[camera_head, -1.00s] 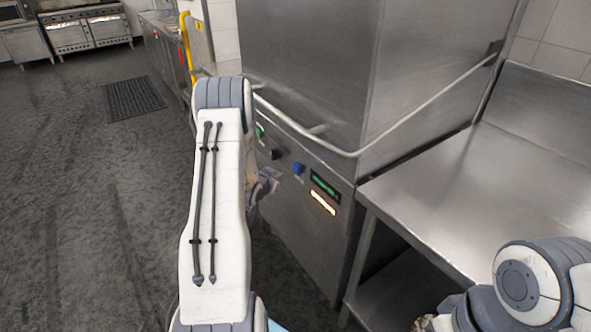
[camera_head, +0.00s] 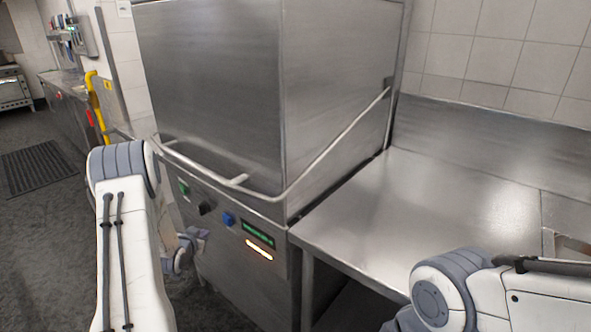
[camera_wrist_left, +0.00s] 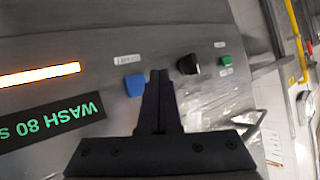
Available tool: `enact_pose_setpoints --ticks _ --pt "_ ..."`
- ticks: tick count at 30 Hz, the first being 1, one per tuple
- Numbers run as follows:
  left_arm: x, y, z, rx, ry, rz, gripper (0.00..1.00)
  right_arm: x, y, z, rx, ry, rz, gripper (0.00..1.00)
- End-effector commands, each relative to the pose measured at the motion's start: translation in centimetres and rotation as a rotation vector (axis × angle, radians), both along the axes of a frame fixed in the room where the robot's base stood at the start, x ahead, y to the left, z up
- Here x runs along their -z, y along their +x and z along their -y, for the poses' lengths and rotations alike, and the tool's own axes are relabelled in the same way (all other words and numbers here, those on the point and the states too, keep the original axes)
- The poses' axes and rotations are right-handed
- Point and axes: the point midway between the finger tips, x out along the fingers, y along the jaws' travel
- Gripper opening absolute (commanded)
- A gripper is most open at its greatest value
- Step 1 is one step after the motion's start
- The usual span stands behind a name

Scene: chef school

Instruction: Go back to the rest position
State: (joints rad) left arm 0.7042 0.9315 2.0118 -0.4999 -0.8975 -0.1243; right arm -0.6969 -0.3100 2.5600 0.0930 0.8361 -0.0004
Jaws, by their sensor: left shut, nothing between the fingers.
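My left arm comes in at the lower left of the head view, in front of a steel hood dishwasher (camera_head: 225,85). My left gripper (camera_head: 198,236) shows small and partly hidden behind the arm, near the dishwasher's control panel (camera_head: 205,252). In the left wrist view the gripper (camera_wrist_left: 160,75) is shut and empty, its fingertips pointing at the panel beside the blue button (camera_wrist_left: 135,85). I cannot tell whether they touch the panel. My right arm shows at the lower right, and its gripper is out of view.
The panel has a black knob (camera_wrist_left: 189,64), a green button (camera_wrist_left: 225,60) and a lit display (camera_head: 258,234). A steel table (camera_head: 400,200) adjoins the dishwasher on the right. Open floor with a dark mat (camera_head: 45,170) lies to the left.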

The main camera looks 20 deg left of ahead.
Motion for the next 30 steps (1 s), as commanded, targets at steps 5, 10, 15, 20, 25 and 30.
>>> enact_pose_setpoints --ticks 5,10,15,20,25,30 --pt "-1.1 0.4 1.9 0.008 -0.009 -0.045 0.00 0.0 0.0 0.0 0.000 0.000 0.000 0.90" --pt "-4.5 -0.5 9.0 0.020 -0.055 -0.223 0.00 0.0 0.0 0.0 0.000 0.000 0.000 0.90" --pt "-7.7 -6.2 18.5 0.029 -0.134 -0.460 0.00 0.0 0.0 0.0 0.000 0.000 0.000 0.90" --pt "-9.9 -15.1 26.6 0.053 -0.213 -0.687 0.00 0.0 0.0 0.0 0.000 0.000 0.000 0.90" --pt "-14.0 -22.4 34.4 0.209 -0.203 -0.865 0.00 -2.0 0.0 0.0 0.000 0.000 0.000 0.90" --pt "-18.3 -27.9 40.4 0.449 -0.103 -0.969 0.00 -4.0 0.0 0.0 0.000 0.001 0.001 0.90"
